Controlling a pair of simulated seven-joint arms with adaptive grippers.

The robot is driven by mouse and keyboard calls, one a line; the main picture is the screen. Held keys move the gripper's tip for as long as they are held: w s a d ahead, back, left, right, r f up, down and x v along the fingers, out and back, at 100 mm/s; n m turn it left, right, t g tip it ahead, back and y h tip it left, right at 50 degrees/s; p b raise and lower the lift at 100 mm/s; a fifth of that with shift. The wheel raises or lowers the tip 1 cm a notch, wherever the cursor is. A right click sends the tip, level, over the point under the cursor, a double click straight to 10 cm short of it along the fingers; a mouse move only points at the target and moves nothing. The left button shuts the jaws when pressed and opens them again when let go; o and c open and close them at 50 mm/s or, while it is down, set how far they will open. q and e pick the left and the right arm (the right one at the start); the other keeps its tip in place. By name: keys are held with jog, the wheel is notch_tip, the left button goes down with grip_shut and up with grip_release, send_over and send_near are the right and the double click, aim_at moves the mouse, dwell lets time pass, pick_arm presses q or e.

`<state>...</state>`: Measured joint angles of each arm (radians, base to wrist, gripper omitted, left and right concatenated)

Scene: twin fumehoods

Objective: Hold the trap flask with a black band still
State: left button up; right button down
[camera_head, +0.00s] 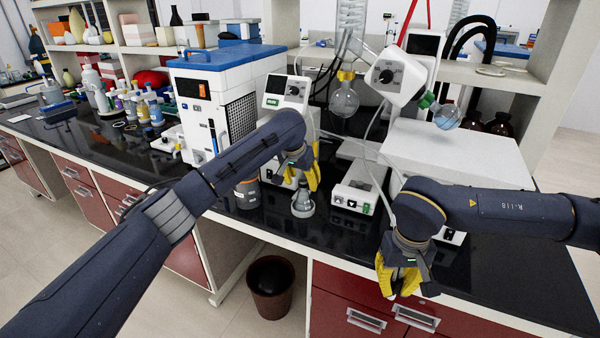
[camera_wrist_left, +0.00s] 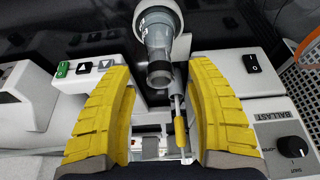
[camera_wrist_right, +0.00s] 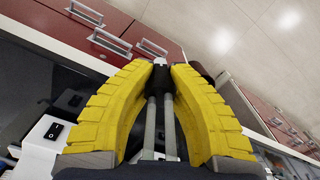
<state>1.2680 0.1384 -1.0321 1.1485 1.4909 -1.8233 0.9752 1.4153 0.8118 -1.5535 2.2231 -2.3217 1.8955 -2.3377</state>
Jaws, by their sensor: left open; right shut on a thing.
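The trap flask (camera_head: 303,203), clear grey glass, stands on the black bench just below my left gripper (camera_head: 311,172). In the left wrist view its neck (camera_wrist_left: 158,72) lies between the fingertips, with a gap on each side, and its body (camera_wrist_left: 158,22) is beyond them. I cannot make out a black band on it. My left gripper is open. My right gripper (camera_head: 398,284) is at the bench's front edge. In the right wrist view its fingertips close on a small dark thing (camera_wrist_right: 153,47) with grey rod-like parts, which I cannot identify.
A blue-topped white machine (camera_head: 222,90) is behind left. A round flask (camera_head: 344,101) hangs at the back. A bin (camera_head: 271,292) stands on the floor.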

pick_arm(q)
jog(key=shift+x, duration=1.25)
jog(key=shift+c, duration=0.4)
grip_shut()
jog(key=shift+c, duration=0.4)
grip_release()
jog(key=c, duration=0.8)
jog(key=shift+c, duration=0.2)
